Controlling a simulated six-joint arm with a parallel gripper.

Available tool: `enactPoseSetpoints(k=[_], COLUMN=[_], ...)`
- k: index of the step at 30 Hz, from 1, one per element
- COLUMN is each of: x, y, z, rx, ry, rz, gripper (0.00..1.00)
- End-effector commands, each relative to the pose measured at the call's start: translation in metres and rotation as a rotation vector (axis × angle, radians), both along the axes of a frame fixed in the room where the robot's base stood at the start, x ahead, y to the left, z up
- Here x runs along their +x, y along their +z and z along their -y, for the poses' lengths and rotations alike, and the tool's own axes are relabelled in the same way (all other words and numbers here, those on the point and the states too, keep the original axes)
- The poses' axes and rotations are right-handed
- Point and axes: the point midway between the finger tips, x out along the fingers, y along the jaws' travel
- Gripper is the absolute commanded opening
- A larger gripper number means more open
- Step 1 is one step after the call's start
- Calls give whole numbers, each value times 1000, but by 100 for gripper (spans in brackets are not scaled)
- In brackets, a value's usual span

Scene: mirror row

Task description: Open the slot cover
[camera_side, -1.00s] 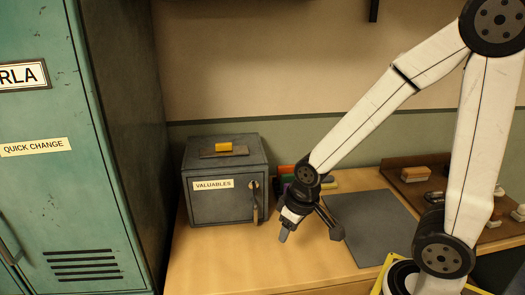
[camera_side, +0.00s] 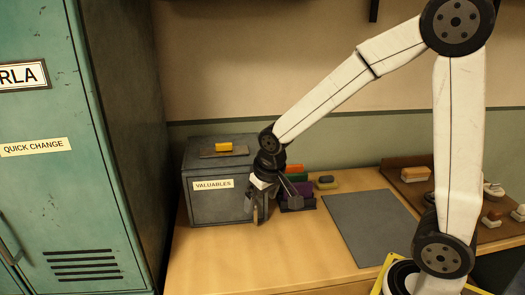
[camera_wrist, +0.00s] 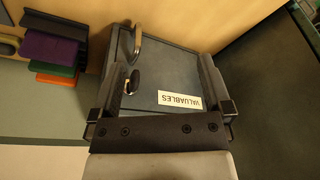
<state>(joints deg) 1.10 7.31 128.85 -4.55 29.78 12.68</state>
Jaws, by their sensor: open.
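The grey box (camera_side: 212,205) labelled VALUABLES stands on the desk beside the locker. The slot cover, a dark plate with a yellow tab (camera_side: 224,147), lies on top of the box in the side view. My gripper (camera_side: 257,212) is open and points down at the right front corner of the box, below the level of the tab, hiding the door handle in that view. In the wrist view my gripper's fingers (camera_wrist: 162,68) are spread in front of the box door, with its label (camera_wrist: 180,100), curved handle (camera_wrist: 136,42) and dark knob (camera_wrist: 132,82) between them. The slot cover does not show there.
A teal locker (camera_side: 75,180) stands at the left. Purple, green and orange items (camera_side: 297,190) sit right of the box. A grey mat (camera_side: 370,228) lies on the desk, with a brown tray (camera_side: 402,162) of small objects beyond it. The front desk is clear.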

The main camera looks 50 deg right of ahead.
Motion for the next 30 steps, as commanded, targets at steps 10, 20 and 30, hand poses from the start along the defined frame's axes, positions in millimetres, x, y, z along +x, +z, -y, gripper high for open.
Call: enactPoseSetpoints(k=[10,20,30], x=[85,151,184], y=[44,89,118], z=[24,51,71], rx=[-21,-48,-65], ry=[-214,-439,-598], rz=[34,83,125], gripper=[100,100,100])
